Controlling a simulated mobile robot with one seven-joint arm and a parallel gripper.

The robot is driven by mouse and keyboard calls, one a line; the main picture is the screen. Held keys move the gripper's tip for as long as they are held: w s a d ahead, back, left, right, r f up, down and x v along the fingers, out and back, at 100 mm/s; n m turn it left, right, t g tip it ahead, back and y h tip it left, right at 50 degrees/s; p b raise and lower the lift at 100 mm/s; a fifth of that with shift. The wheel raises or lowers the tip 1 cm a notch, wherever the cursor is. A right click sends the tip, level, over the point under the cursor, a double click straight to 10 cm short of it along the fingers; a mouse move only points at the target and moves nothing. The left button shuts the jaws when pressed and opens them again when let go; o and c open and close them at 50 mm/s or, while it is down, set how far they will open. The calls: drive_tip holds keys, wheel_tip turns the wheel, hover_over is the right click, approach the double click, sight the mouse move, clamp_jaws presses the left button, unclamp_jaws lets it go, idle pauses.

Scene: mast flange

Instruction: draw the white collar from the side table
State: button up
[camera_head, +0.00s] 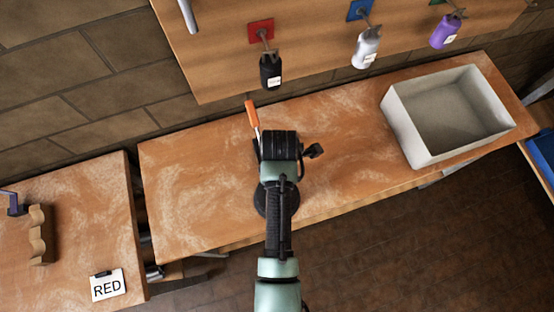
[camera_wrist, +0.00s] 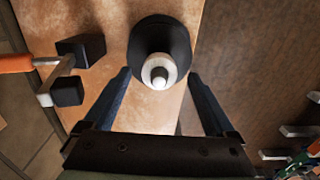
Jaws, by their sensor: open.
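In the wrist view a white collar (camera_wrist: 151,66) sits around a short post with a pale, dark-centred top. A round black base (camera_wrist: 160,30) lies beneath it on the worn wooden table (camera_wrist: 207,13). My gripper (camera_wrist: 160,76) is open, its two dark fingers spread to the left and right of the collar, with nothing held. I cannot tell how far above the collar the fingertips are. In the head view my arm hides the collar, and only part of the black base (camera_head: 260,203) shows. My gripper is over the middle of the table (camera_head: 190,190) there.
An orange-handled tool (camera_head: 252,115) with black blocks lies close to the left of the base in the wrist view (camera_wrist: 16,64). A white bin (camera_head: 405,130) stands at the table's right end. Bottles hang on the board behind. Another table (camera_head: 70,200) bears a RED card (camera_head: 107,287).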

drive_tip(key=shift+f, duration=1.15)
clamp_jaws()
drive_tip(key=shift+r, duration=0.15)
